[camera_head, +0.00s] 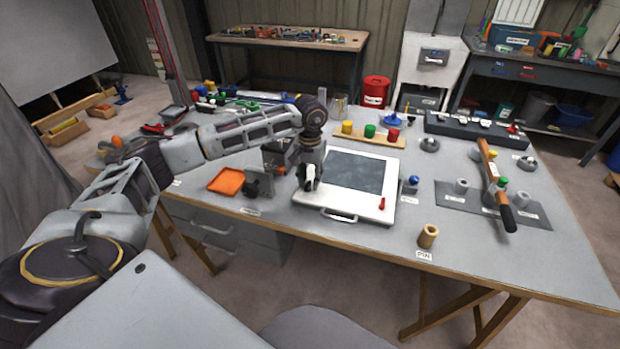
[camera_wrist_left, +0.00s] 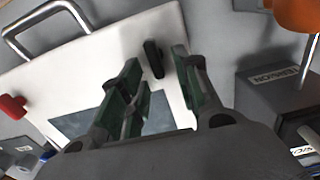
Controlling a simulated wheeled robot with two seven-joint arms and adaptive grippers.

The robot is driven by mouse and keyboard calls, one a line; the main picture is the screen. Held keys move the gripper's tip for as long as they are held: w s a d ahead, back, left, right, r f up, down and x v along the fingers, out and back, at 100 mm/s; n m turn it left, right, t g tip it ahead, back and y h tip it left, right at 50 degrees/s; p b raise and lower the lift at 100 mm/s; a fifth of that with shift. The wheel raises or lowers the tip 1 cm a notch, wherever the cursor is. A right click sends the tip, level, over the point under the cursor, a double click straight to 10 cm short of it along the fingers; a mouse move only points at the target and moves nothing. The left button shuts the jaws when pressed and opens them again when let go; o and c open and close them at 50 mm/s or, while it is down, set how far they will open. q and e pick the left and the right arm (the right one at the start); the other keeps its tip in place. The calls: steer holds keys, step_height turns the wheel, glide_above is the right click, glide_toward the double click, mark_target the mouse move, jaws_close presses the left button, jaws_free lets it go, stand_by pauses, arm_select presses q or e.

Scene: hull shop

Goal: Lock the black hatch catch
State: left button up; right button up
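The white hatch (camera_head: 337,204) with a dark window lies on the workbench, and its pale lid also shows in the left wrist view (camera_wrist_left: 108,58). The black hatch catch (camera_wrist_left: 153,58) is a small upright-looking bar on the lid near its edge. Its long side runs roughly across the line of the near edge. In the head view my gripper hides it. My left gripper (camera_head: 309,184) is over the left front corner of the hatch. In the wrist view its fingers (camera_wrist_left: 160,72) are apart, one on each side of the catch, with gaps visible. My right gripper is not in view.
A red catch (camera_head: 382,203) sits at the hatch's right front corner. A metal handle (camera_head: 340,217) is at its front edge. An orange tray (camera_head: 226,181) and a dark block (camera_head: 260,184) stand to the left. A hammer (camera_head: 494,185) lies right. The front right bench is mostly clear.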

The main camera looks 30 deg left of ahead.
arm_select(q)
step_height(320, 180, up, 12)
stand_by(0.7)
steer(key=shift+f, duration=0.1)
stand_by(0.5)
